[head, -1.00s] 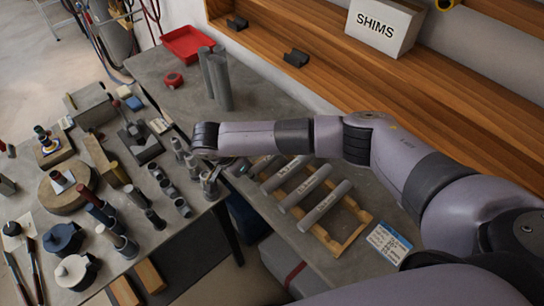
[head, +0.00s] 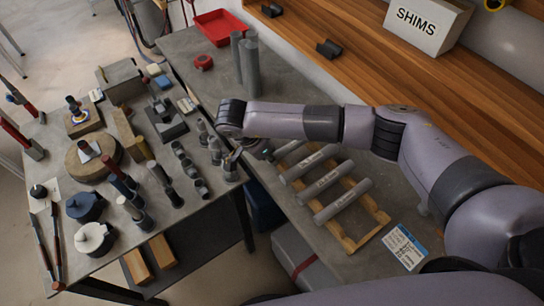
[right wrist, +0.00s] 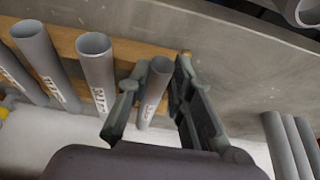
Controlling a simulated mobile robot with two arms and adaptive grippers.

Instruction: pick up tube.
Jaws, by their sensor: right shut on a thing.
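My right gripper (right wrist: 160,72) is shut on a grey tube (right wrist: 154,95), which sits between its two fingers in the right wrist view. More grey tubes with lettering lie beside it, such as a wider one (right wrist: 97,70) to its left. In the head view, several lettered tubes (head: 343,200) lie across a wooden rack (head: 372,222) on the bench. My right gripper (head: 248,148) is at the rack's far left end there, mostly hidden by my wrist. My left gripper is not in view.
A cluttered table (head: 190,235) with cups, tools and blocks stands to the left. Two upright grey cylinders (head: 249,65), a red tray (head: 220,27) and a red tape roll (head: 203,62) are farther back on the bench. A blue-white card (head: 405,246) lies near the rack.

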